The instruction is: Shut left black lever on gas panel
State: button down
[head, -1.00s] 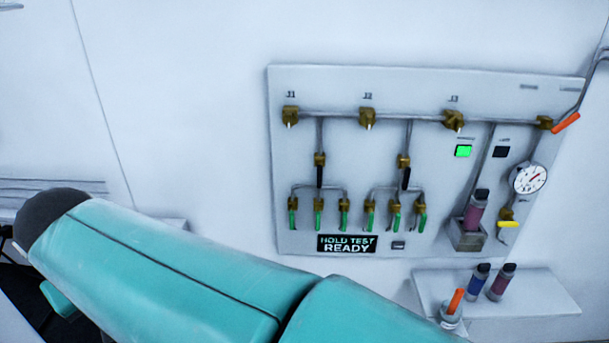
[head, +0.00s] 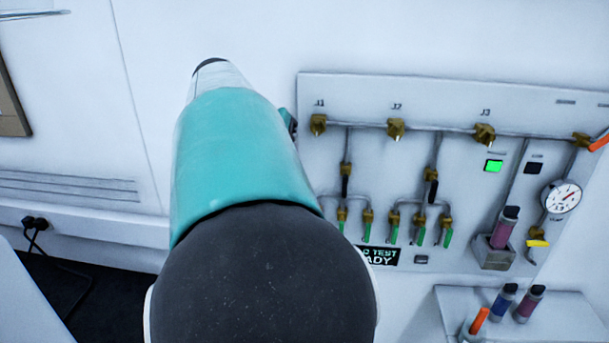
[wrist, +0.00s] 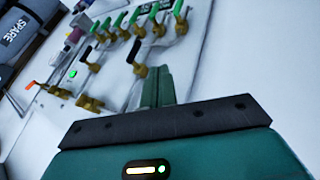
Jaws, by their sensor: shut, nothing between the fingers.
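The gas panel (head: 470,110) is on the wall at the right of the head view. Its left black lever (head: 345,187) hangs down from a brass valve, in line with the pipe below J1 and J2. The right black lever (head: 431,191) also points down. The wrist view shows the panel turned roughly upside down, with the left black lever (wrist: 134,52) just beyond my fingers and the right one (wrist: 86,53) farther left. My gripper (wrist: 160,72) is shut and empty, its tips close to the left lever's valve; contact cannot be told.
Several green levers (head: 394,235) sit below the black ones. An orange lever (head: 599,141), gauge (head: 561,197) and yellow lever (head: 538,244) are at the right. A shelf (head: 560,318) with vials stands below. My arm covers the panel's lower left corner.

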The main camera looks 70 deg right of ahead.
jog(key=s+d+f, duration=0.1)
jog(key=s+f, duration=0.1)
jog(key=s+d+f, duration=0.2)
jog(key=s+f, duration=0.1)
jog(key=s+d+f, duration=0.2)
jog(key=shift+s+d+f, duration=0.2)
jog(key=shift+s+f, duration=0.05)
jog(key=shift+f, duration=0.15)
